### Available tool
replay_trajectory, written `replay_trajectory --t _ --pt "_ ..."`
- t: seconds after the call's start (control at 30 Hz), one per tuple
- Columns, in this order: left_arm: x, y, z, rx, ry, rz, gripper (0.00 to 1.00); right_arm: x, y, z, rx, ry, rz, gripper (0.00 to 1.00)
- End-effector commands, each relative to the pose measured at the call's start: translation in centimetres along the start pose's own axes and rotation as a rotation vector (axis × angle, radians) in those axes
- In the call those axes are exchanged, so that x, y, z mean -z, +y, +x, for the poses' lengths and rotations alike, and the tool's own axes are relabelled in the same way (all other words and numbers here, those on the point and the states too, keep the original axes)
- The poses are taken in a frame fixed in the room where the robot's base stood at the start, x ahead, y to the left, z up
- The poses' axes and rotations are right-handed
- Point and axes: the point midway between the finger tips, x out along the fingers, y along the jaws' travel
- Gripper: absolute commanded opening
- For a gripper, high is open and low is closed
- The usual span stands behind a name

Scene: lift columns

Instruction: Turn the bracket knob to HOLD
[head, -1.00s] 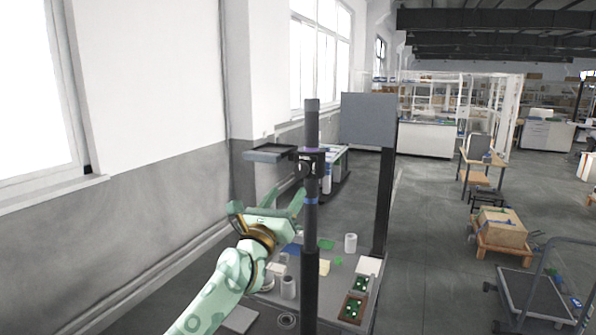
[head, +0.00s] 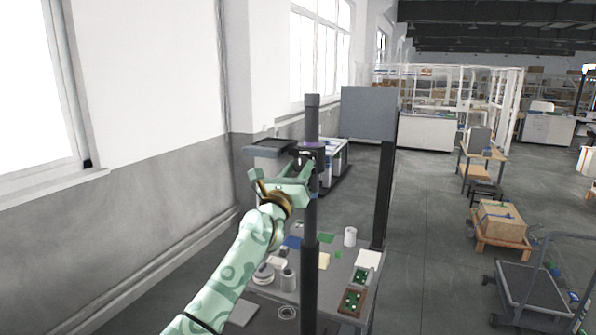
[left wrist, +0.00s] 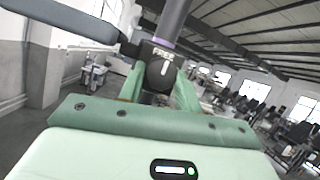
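The bracket (head: 309,153) is a dark block clamped on a dark upright column (head: 311,235), with a purple band at it. In the left wrist view, the bracket's black knob (left wrist: 159,73) has a white pointer line and a label above it reading FREE. My left gripper (left wrist: 158,85) is open, with its green fingers on either side of the knob. I cannot tell whether they touch it. In the head view the left gripper (head: 290,177) is just below and in front of the bracket, partly hiding it. My right gripper is not in view.
A dark tray (head: 268,148) sticks out left from the bracket. A low table (head: 335,285) around the column's foot holds a white cylinder (head: 350,236), green boards and other small parts. A grey panel (head: 368,112) stands behind right. A cart (head: 527,296) is at far right.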

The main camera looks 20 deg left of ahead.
Motion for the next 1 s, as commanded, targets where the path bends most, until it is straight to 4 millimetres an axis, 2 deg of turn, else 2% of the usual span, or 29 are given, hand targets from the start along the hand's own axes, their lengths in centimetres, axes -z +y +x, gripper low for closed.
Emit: replay_trajectory --t 0.27,0.47,1.0 --pt "0.0 0.1 0.0 0.008 0.002 0.024 0.11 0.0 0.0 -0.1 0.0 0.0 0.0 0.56" --pt "-0.1 0.2 0.0 0.041 0.009 0.106 0.11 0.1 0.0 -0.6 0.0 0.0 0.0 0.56" --pt "-0.4 0.5 0.1 0.22 0.041 0.551 0.11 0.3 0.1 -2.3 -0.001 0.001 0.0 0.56"
